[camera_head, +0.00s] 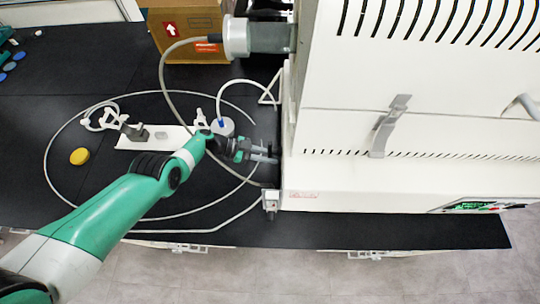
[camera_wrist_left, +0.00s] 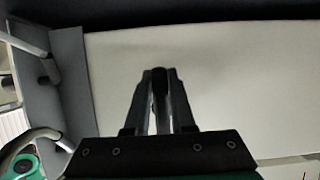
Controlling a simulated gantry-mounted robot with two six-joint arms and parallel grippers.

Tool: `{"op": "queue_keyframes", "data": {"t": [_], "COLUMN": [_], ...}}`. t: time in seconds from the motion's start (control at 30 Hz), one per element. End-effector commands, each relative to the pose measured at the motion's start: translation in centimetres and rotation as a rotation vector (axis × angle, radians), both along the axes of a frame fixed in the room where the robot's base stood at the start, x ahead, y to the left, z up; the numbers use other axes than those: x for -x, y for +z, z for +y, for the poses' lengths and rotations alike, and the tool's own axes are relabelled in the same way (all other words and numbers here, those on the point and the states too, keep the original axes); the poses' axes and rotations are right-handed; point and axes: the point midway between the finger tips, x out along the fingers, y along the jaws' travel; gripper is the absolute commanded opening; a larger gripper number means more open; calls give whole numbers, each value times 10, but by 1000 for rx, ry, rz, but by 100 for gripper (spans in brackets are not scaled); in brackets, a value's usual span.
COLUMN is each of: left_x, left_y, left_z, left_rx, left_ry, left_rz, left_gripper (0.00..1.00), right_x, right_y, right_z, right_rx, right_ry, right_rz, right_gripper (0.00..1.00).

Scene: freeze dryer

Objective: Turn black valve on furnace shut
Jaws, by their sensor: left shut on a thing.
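The white furnace (camera_head: 360,196) stands at the right of the head view. My left gripper (camera_head: 274,156) reaches in from the left, with its fingertips at the furnace's left side. In the left wrist view the two fingers (camera_wrist_left: 160,78) are close together around a small dark piece (camera_wrist_left: 160,84), which looks like the black valve. The pale furnace side panel (camera_wrist_left: 235,95) fills the background there. In the head view the valve is hidden by the gripper and the furnace edge. The valve's angle cannot be told. My right gripper is not in view.
On the black table (camera_head: 60,110), a grey hose (camera_head: 162,75) and a white tube loop around my left forearm. A yellow disc (camera_head: 79,156) and a white plate (camera_head: 133,142) lie at left. A cardboard box (camera_head: 185,42) stands behind. A small metal fitting (camera_head: 271,203) sits at the furnace's lower corner.

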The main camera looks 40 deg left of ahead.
Motion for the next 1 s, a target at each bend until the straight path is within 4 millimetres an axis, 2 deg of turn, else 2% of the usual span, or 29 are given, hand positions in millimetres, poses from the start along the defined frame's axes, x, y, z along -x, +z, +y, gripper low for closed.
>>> {"op": "queue_keyframes", "data": {"t": [0.13, 0.17, 0.3, 0.67, 0.77, 1.0], "left_x": [0, 0, 0, 3, 12, 47], "left_y": [0, 0, 0, 4, 12, 34], "left_z": [0, 0, 0, 4, 14, 53], "left_rx": [2, 2, 1, 0, 1, 1], "left_ry": [0, 0, -1, 1, 3, 5], "left_rz": [2, 2, 1, 0, 1, 1], "left_gripper": [0, 28, 52, 52, 52, 52], "right_x": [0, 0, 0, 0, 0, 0], "right_y": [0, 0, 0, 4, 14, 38], "right_z": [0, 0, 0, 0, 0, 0], "right_rx": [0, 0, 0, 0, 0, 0], "right_ry": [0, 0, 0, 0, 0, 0], "right_rz": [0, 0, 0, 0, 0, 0], "right_gripper": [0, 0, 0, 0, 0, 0]}}
